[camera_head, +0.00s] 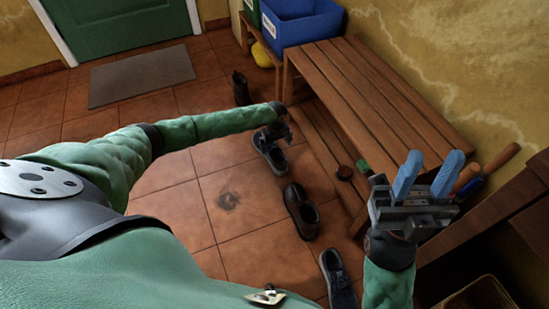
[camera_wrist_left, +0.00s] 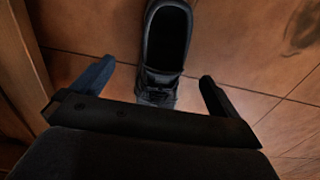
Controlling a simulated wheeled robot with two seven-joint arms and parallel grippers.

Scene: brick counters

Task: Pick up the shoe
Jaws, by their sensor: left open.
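A grey laced shoe (camera_head: 268,158) stands on the tiled floor beside the bench. My left gripper (camera_head: 275,132) is right over its far end and partly hides it in the head view. In the left wrist view the shoe (camera_wrist_left: 166,45) lies between the spread fingers of my left gripper (camera_wrist_left: 155,82), its opening away from the palm and its laces close to it. The fingers are open, with floor showing on both sides of the shoe. My right gripper (camera_head: 432,160) is raised at the right, its blue fingers apart and empty.
A dark ankle shoe (camera_head: 302,212) and another grey shoe (camera_head: 338,280) stand nearer on the floor. A dark boot (camera_head: 241,90) is farther back. The wooden bench (camera_head: 375,95) with a blue bin (camera_head: 300,25) borders the right. The floor left of the shoes is clear.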

